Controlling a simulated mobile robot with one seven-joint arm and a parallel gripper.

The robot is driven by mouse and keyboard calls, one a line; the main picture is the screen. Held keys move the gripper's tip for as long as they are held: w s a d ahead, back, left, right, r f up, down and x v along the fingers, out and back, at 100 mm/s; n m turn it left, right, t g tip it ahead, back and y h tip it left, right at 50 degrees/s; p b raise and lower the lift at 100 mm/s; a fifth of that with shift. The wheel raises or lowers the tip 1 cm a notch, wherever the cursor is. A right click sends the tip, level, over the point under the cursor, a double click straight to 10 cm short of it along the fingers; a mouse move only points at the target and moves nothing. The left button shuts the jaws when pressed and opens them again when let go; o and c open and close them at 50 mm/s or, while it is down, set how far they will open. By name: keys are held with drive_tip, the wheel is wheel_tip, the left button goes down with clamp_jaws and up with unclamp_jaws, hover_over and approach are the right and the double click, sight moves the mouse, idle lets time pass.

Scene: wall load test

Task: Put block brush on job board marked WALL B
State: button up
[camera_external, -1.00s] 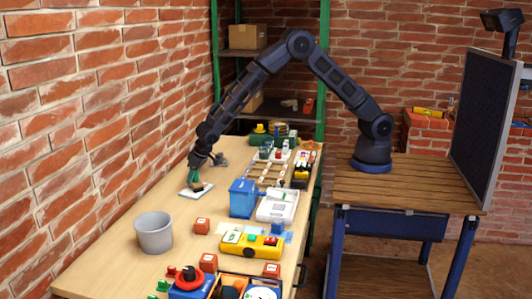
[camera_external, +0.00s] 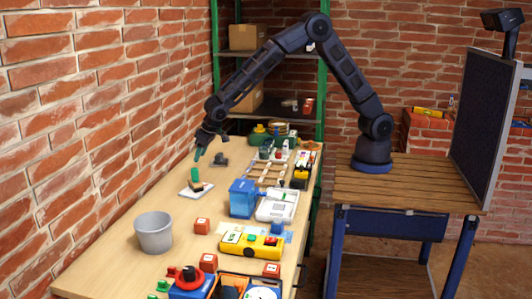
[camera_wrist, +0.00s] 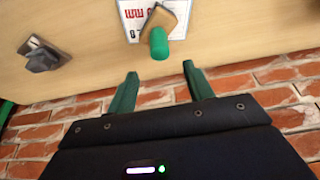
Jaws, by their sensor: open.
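The block brush has an upright green handle (camera_external: 195,175) and a tan block (camera_wrist: 172,17). It rests on a white board (camera_external: 186,192) on the workbench near the brick wall. In the wrist view the board (camera_wrist: 132,24) carries red and black marks, partly covered by the brush and cut by the frame edge; I cannot read its full label. My gripper (camera_external: 200,153) is open and empty, above the brush and apart from it. In the wrist view the green fingers of my gripper (camera_wrist: 160,78) are spread, with the handle's end (camera_wrist: 158,43) beyond the gap between them.
A small dark grey object (camera_external: 220,160) lies behind the brush. A grey bucket (camera_external: 154,235) stands toward the front. A blue bin (camera_external: 242,198), a yellow tool (camera_external: 250,244) and red blocks (camera_external: 202,226) lie to the right and front. The brick wall is close on the left.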

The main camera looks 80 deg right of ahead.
drive_tip(key=shift+s+d+r, duration=0.1)
drive_tip(key=shift+s+r, duration=0.15)
drive_tip(key=shift+r, duration=0.35)
drive_tip(key=s+d+r, duration=0.8)
drive_tip(key=d+r, duration=0.2)
drive_tip(key=d, duration=0.1)
drive_tip(key=s+d+r, duration=0.9)
drive_tip(key=d+r, duration=0.2)
drive_tip(key=s+d, duration=0.4)
drive_tip(key=s, duration=0.6)
drive_tip(key=s+d+r, duration=0.1)
drive_tip(key=s+d, duration=0.3)
drive_tip(key=s, duration=0.6)
drive_tip(key=s+d+r, duration=0.1)
drive_tip(key=s+d, duration=0.3)
drive_tip(key=s, duration=0.6)
drive_tip(key=shift+d, duration=0.4)
